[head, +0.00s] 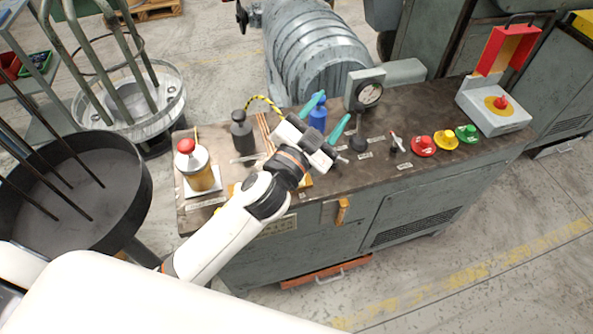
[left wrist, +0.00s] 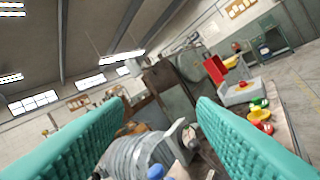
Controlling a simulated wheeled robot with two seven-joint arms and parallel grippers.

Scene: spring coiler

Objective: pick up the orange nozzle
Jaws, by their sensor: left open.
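My left gripper (head: 334,106) is above the workbench, with its two teal fingers spread and nothing visible held between them. Its fingers also show wide apart in the left wrist view (left wrist: 160,125). I cannot make out an orange nozzle for certain. A small orange piece (head: 341,211) is at the bench's front edge, below and apart from the gripper; I cannot tell whether it is the nozzle. A blue bottle (head: 318,117) stands near the fingers. My left wrist hides part of the bench top. My right gripper is not in view.
The workbench (head: 400,185) holds a red-capped jar (head: 197,170), a dark bottle (head: 241,135), a dial gauge (head: 368,95), red, yellow and green knobs (head: 445,138), and a red-lidded box (head: 494,105). A large grey ribbed machine (head: 318,50) stands behind it.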

